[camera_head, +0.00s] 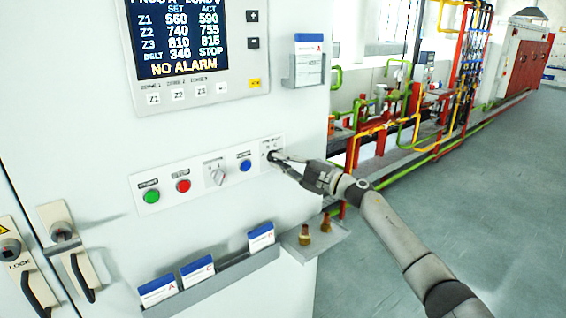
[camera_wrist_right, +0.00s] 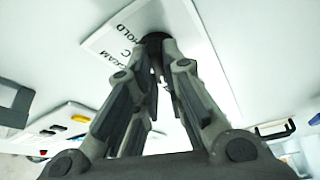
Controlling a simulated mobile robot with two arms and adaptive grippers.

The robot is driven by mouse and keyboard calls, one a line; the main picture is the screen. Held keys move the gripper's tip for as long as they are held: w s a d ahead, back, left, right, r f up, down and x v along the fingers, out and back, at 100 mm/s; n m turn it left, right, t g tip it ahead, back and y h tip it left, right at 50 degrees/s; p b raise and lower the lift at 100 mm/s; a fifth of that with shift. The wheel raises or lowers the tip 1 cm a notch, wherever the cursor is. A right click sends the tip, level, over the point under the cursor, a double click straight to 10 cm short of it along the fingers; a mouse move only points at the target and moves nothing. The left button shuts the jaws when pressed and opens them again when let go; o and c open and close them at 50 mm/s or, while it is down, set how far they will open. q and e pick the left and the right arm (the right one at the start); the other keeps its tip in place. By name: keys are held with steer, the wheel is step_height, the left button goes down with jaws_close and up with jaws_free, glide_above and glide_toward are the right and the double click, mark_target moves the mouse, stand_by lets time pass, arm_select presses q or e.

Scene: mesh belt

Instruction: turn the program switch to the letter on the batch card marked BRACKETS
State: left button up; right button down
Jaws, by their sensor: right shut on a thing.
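The program switch (camera_head: 272,155) is a dark knob on a small white plate (camera_head: 265,146) at the right end of the button row. My right gripper (camera_head: 275,158) has its fingers closed on this knob. In the right wrist view the dark knob (camera_wrist_right: 153,38) sits between the fingertips, and the plate beside it shows HOLD and a C; the knob's pointer is hidden. Batch cards (camera_head: 158,289), (camera_head: 197,271) and (camera_head: 261,237) stand in a grey rail, with letters like A, C and an unclear one. Their titles are too small to read. My left gripper is out of view.
The row also holds a green button (camera_head: 151,196), a red button (camera_head: 183,186), a grey selector (camera_head: 217,175) and a blue button (camera_head: 245,165). A screen (camera_head: 180,38) reads NO ALARM. A shelf (camera_head: 320,240) with brass parts lies below my right arm.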

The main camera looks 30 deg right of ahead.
steer(key=c, duration=1.5)
jaws_free()
steer(key=shift+v, duration=6)
steer(key=shift+a, duration=0.1)
